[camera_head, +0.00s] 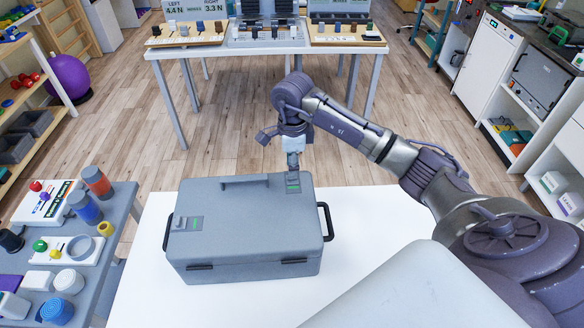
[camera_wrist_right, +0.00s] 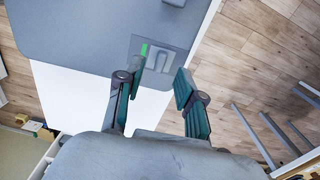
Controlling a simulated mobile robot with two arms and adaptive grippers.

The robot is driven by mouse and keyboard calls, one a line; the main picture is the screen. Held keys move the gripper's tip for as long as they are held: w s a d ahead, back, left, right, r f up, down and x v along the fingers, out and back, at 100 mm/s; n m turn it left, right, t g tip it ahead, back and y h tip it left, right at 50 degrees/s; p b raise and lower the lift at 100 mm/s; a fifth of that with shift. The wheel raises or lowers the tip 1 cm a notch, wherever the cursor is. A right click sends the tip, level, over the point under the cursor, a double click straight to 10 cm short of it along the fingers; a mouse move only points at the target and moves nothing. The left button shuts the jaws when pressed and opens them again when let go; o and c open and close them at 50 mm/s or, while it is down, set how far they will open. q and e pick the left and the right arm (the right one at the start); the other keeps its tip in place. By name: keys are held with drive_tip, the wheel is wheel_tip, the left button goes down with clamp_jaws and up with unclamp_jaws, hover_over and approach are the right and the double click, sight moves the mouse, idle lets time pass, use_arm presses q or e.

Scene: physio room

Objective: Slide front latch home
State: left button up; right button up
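A grey case (camera_head: 250,235) with a closed lid lies on a white table. A second latch plate (camera_head: 293,186) with a green mark is at the far right corner. My right gripper (camera_head: 293,166) is over that corner, pointing down. In the right wrist view my right gripper (camera_wrist_right: 155,95) is open and empty, with a grey latch (camera_wrist_right: 161,62) and green strip just beyond its fingers. I cannot tell whether they touch it. My left gripper is not in view.
The white table (camera_head: 150,295) is bare around the case. A side table (camera_head: 100,262) at the left holds cups, rolls and small parts. A bench (camera_head: 265,46) with displays stands behind, across open wooden floor. Black side handles (camera_head: 327,222) stick out from the case.

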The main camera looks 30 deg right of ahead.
drive_tip(key=shift+f, duration=1.55)
clamp_jaws()
